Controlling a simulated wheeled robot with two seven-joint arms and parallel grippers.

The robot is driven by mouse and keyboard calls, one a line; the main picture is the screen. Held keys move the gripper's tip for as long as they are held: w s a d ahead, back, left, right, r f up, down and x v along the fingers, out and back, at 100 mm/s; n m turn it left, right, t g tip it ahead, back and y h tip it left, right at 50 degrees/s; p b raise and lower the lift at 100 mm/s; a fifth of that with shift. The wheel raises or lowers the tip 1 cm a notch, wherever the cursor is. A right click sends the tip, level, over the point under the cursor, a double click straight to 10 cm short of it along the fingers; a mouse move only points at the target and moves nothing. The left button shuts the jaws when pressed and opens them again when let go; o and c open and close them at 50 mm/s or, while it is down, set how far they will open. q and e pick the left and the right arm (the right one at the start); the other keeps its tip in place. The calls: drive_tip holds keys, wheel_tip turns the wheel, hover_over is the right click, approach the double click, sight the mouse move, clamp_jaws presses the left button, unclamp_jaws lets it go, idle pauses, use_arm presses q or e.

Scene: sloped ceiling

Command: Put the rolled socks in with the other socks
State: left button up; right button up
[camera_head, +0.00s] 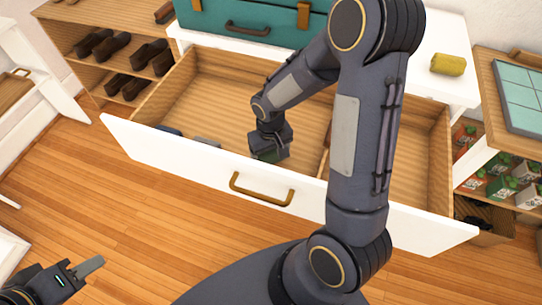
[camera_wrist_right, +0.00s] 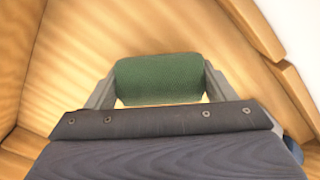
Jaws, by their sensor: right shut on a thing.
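My right gripper (camera_head: 268,152) points down inside the open drawer, in its larger left compartment, near the front wall. It is shut on a green rolled pair of socks (camera_wrist_right: 160,80), held between both fingers in the right wrist view; only a sliver shows in the head view. I cannot tell whether the roll touches the drawer floor. A dark blue roll (camera_head: 168,130) and a grey roll (camera_head: 206,141) lie to its left, mostly hidden behind the front wall. My left gripper (camera_head: 88,267) is low at the left, outside the drawer; its finger opening is unclear.
The white drawer front (camera_head: 150,148) has a brass handle. A wooden divider (camera_head: 325,150) splits the drawer, with an empty-looking right compartment partly behind my arm. A yellow roll (camera_head: 448,64) and a teal case (camera_head: 240,22) sit on the white top. Shoe shelves (camera_head: 115,50) stand left.

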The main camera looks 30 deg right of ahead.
drive_tip(key=shift+f, duration=0.85)
drive_tip(key=shift+f, duration=0.2)
drive_tip(key=o, duration=1)
drive_tip(key=shift+r, duration=0.1)
drive_tip(key=shift+c, duration=0.2)
